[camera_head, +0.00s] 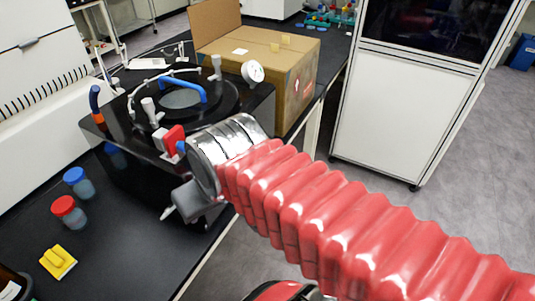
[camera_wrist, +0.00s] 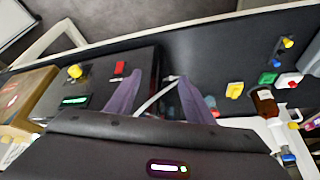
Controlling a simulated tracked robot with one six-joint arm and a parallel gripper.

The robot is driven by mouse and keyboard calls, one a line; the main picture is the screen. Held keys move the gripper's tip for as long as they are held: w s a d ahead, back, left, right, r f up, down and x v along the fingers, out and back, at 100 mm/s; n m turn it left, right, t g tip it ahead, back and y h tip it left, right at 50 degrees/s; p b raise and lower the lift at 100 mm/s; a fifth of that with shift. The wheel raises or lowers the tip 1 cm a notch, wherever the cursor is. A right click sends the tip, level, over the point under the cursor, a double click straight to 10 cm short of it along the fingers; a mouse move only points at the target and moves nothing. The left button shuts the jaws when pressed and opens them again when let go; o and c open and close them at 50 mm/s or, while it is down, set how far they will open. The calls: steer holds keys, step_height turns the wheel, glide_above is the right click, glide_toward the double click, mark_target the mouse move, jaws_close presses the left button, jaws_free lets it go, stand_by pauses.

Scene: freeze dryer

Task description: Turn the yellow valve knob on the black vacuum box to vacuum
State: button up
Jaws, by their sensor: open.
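The black vacuum box (camera_head: 120,137) stands on the dark bench in the head view, with a round lid, blue handle and white gauge on top. My arm covers part of its front there, and the yellow knob cannot be seen. In the wrist view the box's dark panel (camera_wrist: 100,75) is at left of centre. The yellow valve knob (camera_wrist: 75,71) sits on it, above a green-lit display and left of a red switch. My gripper (camera_wrist: 159,76) is open, its two purplish fingers apart, to the right of the knob and not touching it. A pale tube shows between the fingers.
A cardboard box (camera_head: 290,75) stands behind the vacuum box. Red-capped (camera_head: 68,212) and blue-capped (camera_head: 78,182) jars, a yellow block (camera_head: 58,262) and a brown bottle (camera_wrist: 264,101) are on the bench. A white cabinet (camera_head: 400,110) stands at right. Grey floor is free beside the bench.

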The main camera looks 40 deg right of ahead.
steer(key=s+d+f+m+g+y, duration=0.15)
steer(key=d+f+m+y, duration=0.65)
steer(key=d+f+m, duration=0.9)
steer(key=w+d+m+t+h, duration=0.1)
steer(key=w+d+m+t, duration=0.1)
steer(key=d+t, duration=0.4)
steer(key=w+d+m+t+h, duration=0.1)
steer(key=w+d+m+t, duration=0.1)
steer(key=d+t, duration=0.5)
steer(key=d, duration=0.4)
steer(key=shift+w+d+f+m, duration=0.15)
steer(key=shift+w+d+m, duration=0.2)
steer(key=shift+m, duration=0.05)
steer(key=shift+w+a, duration=0.1)
steer(key=x, duration=1.3)
steer(key=shift+w, duration=0.3)
